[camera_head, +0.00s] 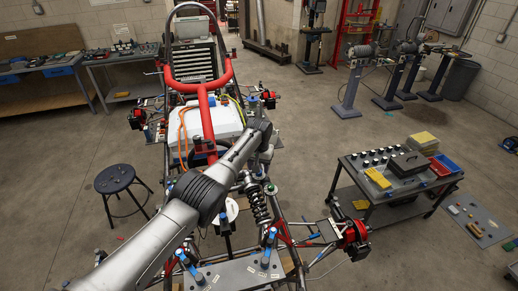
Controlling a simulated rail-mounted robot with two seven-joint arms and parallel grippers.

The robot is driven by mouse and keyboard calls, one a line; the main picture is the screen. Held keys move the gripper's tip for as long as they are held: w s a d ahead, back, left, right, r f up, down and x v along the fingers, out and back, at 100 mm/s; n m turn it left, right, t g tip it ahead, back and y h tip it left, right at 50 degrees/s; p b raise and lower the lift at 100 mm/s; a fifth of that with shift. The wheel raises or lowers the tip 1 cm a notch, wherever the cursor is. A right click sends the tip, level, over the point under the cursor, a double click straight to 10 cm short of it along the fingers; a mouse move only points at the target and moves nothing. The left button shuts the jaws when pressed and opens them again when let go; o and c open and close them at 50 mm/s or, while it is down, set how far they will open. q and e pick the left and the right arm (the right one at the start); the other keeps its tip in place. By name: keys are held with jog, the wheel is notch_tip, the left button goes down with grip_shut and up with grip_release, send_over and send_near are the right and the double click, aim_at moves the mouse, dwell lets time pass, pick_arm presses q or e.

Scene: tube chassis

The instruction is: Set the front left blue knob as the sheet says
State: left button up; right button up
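A tube-frame chassis with a red roll hoop (226,72) fills the middle. More blue parts stand on the grey plate at the near end, one on the right (270,236) and one on the left (181,256). I cannot tell which is the front left knob. No readable sheet shows; small white labels (200,278) lie on the plate. My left arm reaches across the chassis; its gripper (263,166) is small and partly hidden above the shock. My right gripper is out of view.
A dark cart (395,190) with sockets, a black case and yellow pads stands at right. A black stool (115,180) stands at left. A red wheel hub (355,237) sticks out at front right. Workbenches line the back left. Open floor lies between chassis and cart.

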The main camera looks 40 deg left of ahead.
pick_arm(q)
notch_tip(320, 180, up, 12)
jog(key=b, duration=0.1)
jog(key=shift+b, duration=0.35)
dwell(0.4)
jog(key=shift+w, duration=0.1)
